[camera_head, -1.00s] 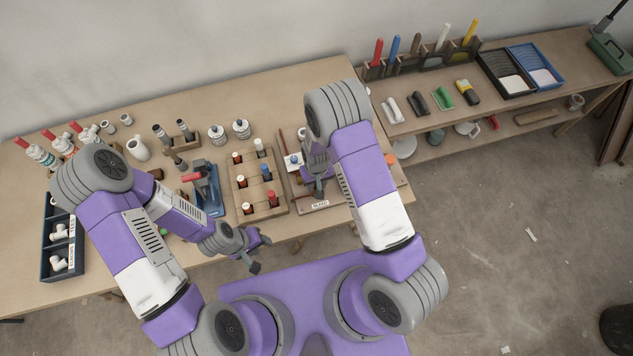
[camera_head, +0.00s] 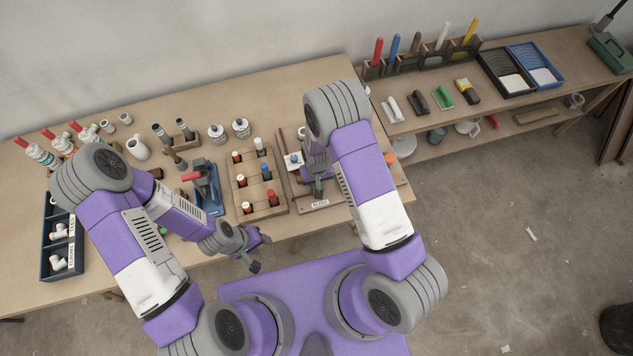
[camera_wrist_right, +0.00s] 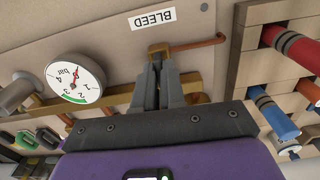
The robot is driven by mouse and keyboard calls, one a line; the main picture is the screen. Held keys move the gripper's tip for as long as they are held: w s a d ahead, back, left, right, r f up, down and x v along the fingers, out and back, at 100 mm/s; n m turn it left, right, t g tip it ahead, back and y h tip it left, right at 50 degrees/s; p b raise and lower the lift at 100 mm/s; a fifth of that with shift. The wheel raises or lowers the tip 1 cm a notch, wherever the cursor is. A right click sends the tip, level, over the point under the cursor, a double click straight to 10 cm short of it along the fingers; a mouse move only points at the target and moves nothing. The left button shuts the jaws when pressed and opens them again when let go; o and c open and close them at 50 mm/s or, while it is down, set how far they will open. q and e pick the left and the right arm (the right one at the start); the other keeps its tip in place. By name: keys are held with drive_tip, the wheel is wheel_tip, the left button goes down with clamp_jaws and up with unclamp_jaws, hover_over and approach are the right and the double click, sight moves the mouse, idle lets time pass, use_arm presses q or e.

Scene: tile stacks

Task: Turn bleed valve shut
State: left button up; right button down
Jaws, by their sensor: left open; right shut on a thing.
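The board (camera_head: 335,200) with a "BLEED" label (camera_head: 320,203) lies at the right end of the workbench. In the right wrist view the label (camera_wrist_right: 152,18) appears upside down beside a brass bleed valve (camera_wrist_right: 158,47) on the pipe run. My right gripper (camera_wrist_right: 158,62) is shut on the valve's handle, which is mostly hidden between the fingers. In the head view my right gripper (camera_head: 318,187) is partly covered by its arm. My left gripper (camera_head: 262,253) is open and empty in front of the bench edge.
A round pressure gauge (camera_wrist_right: 76,78) sits on the brass pipe beside my right gripper. A copper pipe (camera_wrist_right: 200,42) runs off the valve's other side. A wooden rack (camera_head: 243,182) with coloured-capped pieces stands close to the board. A blue vise-like tool (camera_head: 209,196) stands further left.

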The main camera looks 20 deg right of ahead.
drive_tip(key=m+b, duration=0.1)
drive_tip(key=m, duration=0.2)
drive_tip(key=shift+b, duration=0.3)
drive_tip(key=m+b, duration=0.1)
drive_tip(key=m, duration=0.8)
drive_tip(key=shift+m, duration=0.3)
drive_tip(key=m+p, duration=0.1)
drive_tip(key=m, duration=0.3)
drive_tip(key=shift+m, duration=0.4)
drive_tip(key=c, duration=1.2)
unclamp_jaws()
drive_tip(key=shift+r, duration=0.1)
